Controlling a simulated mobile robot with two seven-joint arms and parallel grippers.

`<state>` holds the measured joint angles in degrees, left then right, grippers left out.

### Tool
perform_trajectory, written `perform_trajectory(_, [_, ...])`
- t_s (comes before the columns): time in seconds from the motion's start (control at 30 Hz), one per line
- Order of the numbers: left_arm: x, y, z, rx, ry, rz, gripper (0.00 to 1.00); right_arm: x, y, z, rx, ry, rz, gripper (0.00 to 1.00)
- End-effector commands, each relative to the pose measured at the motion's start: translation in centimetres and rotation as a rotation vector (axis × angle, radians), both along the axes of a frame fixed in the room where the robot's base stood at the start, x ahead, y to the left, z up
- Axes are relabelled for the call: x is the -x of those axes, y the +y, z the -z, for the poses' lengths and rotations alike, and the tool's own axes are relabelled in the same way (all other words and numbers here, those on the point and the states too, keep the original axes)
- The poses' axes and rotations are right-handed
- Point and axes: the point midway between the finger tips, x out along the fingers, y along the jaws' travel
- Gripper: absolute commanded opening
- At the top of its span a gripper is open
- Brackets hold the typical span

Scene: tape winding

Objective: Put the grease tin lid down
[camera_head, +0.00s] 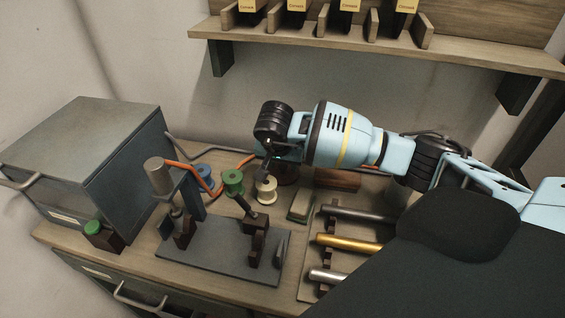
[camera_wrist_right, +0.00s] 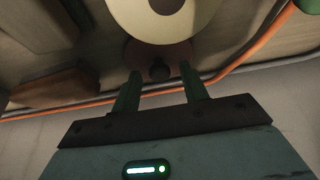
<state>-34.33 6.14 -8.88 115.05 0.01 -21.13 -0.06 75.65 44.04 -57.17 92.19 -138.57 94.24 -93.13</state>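A dark reddish-brown round thing, seemingly the grease tin with its lid (camera_head: 287,175), stands at the back of the bench, partly hidden by my right gripper (camera_head: 268,163). In the right wrist view, the lid's dark knob (camera_wrist_right: 159,71) shows between the two green fingertips of my right gripper (camera_wrist_right: 160,77). A gap shows on both sides of the knob, so the fingers look open and not holding it. Whether the lid rests fully on the tin cannot be told. My left gripper is out of view.
A cream spool (camera_head: 267,190) stands close in front of my right gripper; green (camera_head: 233,182) and blue (camera_head: 204,173) spools are to its left. An orange cable (camera_wrist_right: 245,58) runs behind. A grey fixture plate (camera_head: 215,262), rods (camera_head: 350,244) and a metal cabinet (camera_head: 85,140) surround it.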

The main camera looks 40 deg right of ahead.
Motion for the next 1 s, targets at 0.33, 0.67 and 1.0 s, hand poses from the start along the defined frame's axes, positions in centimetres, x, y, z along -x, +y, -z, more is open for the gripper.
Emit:
perform_trajectory(0.33, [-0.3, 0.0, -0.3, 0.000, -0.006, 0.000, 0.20, 0.3, 0.4, -1.8, -0.001, -0.003, -0.002, 0.44])
perform_trajectory(0.67, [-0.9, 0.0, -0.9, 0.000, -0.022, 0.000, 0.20, 1.9, 2.3, -7.8, 0.000, -0.005, -0.002, 0.44])
perform_trajectory(1.0, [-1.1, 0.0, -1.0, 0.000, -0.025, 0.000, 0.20, 2.9, 3.4, -11.2, 0.000, 0.000, -0.001, 0.44])
